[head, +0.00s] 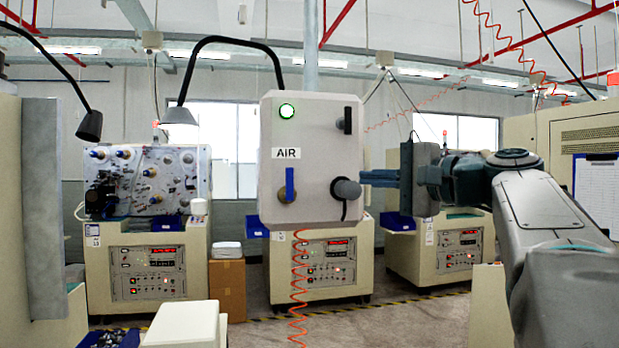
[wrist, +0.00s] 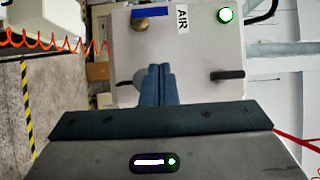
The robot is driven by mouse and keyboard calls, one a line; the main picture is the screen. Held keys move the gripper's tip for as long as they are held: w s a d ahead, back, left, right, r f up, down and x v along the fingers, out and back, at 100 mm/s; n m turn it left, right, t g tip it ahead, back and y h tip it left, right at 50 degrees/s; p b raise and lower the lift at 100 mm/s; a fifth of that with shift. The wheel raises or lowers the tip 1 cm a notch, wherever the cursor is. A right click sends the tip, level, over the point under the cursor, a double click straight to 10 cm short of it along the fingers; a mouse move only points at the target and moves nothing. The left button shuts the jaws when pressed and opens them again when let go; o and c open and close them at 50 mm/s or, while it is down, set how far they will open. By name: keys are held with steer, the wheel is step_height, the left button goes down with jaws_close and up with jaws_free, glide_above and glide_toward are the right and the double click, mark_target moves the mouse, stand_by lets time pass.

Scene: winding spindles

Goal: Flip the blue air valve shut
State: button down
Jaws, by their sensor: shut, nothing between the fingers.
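The blue air valve (head: 290,184) is a lever on a brass fitting at the lower left of the pale box (head: 315,120). In the head view it stands upright, below the AIR label (head: 286,153). My gripper (head: 364,177) is shut and empty at the right of the box, well right of the lever. Its closed fingertips (wrist: 159,68) point at the box face in the wrist view; I cannot tell whether they touch it.
A dark grey round plug (head: 347,189) sticks out of the box between lever and gripper. A black handle (head: 347,120) and a lit green lamp (head: 286,111) are higher up. A red coiled hose (head: 298,280) hangs below. Winding machines (head: 147,270) stand behind.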

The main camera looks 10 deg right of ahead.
mark_target(288, 184)
steer(key=p+x, duration=0.1)
steer(key=x, duration=0.3)
steer(key=s+a+p+x, duration=0.1)
steer(key=x, duration=0.3)
steer(key=a+p+x, duration=0.1)
steer(key=x, duration=0.3)
steer(key=shift+s+a, duration=0.1)
steer(key=shift+a, duration=0.15)
